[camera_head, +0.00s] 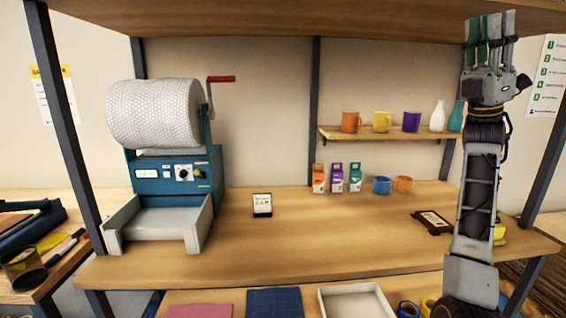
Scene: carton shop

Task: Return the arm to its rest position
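My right arm rises along the right side of the head view, in front of the bench. My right gripper (490,27) is at its top, pointing straight up close under the upper shelf board. Its grey fingers with green pads stand apart, and I see nothing held between them. My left gripper and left arm are not in view.
The wooden bench (330,245) carries a blue machine (178,172) with a bubble-wrap roll (155,113), a small card stand (262,205), small boxes and cups. A dark frame (432,222) lies beside my arm. Mugs and vases stand on a wall shelf (375,134). The bench's middle is clear.

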